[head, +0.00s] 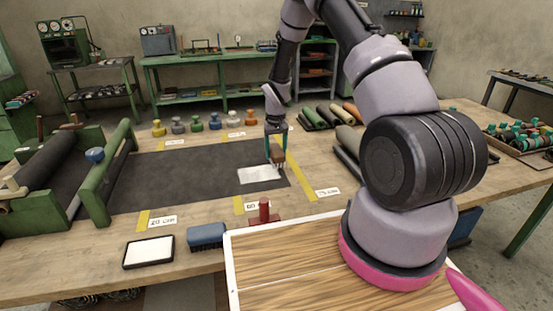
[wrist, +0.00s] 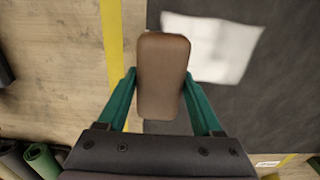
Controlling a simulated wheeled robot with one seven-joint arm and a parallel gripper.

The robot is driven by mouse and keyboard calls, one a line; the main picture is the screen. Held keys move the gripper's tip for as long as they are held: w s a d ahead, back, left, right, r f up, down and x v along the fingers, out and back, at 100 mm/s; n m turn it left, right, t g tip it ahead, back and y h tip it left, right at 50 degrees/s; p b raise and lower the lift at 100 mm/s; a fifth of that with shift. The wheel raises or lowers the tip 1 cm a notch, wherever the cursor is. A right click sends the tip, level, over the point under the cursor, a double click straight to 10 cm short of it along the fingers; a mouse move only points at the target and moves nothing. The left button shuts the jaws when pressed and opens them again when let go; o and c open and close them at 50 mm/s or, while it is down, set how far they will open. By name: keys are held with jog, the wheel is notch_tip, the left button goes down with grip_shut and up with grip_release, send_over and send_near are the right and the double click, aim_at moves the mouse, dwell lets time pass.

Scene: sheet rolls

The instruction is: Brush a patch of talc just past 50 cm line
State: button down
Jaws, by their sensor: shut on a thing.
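A black sheet (head: 150,180) lies flat on the workbench, running right from the roller stand. A bright white patch (head: 260,174) lies near its right end; it also shows in the wrist view (wrist: 212,48). A yellow line (head: 238,205) with a label (head: 252,206), partly hidden by a red-handled tool, meets the sheet's front edge below the patch. My gripper (head: 276,142) is shut on a brown block-shaped brush (head: 278,156), seen from above in the wrist view (wrist: 162,75). The brush is at the patch's right end; I cannot tell whether its bristles touch the sheet.
The red-handled tool (head: 264,213), a blue block (head: 206,236) and a black-framed white pad (head: 149,252) are at the front. Several coloured weights (head: 196,124) stand behind the sheet. Rolls (head: 325,116) lie to the right. The roller stand (head: 75,170) is at left.

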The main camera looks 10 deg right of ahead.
jog(key=shift+r, duration=2.6)
